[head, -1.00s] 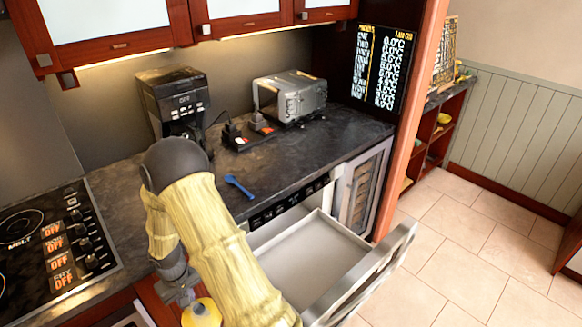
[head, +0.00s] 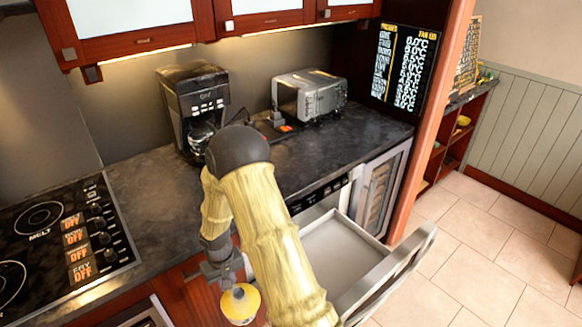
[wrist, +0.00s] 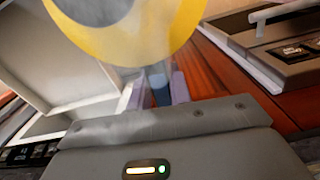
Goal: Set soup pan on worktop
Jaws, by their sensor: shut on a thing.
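The soup pan (head: 240,304) is yellow and shows low in the head view, in front of the cabinets and below the worktop edge. In the wrist view the pan (wrist: 185,28) is large and close, yellow with a grey round face. My gripper (wrist: 158,88) is shut on the pan, with a dark blue handle-like part between its fingers. In the head view my gripper (head: 228,275) is just above the pan and partly hidden. The dark stone worktop (head: 145,205) runs behind my arm and has a bare stretch between the hob and the coffee machine.
The microwave drawer (head: 335,250) stands open to the right of my arm. A hob (head: 60,240) is at left. A coffee machine (head: 192,100) and a toaster (head: 310,95) stand at the back of the worktop. Wall cabinets (head: 130,35) hang above.

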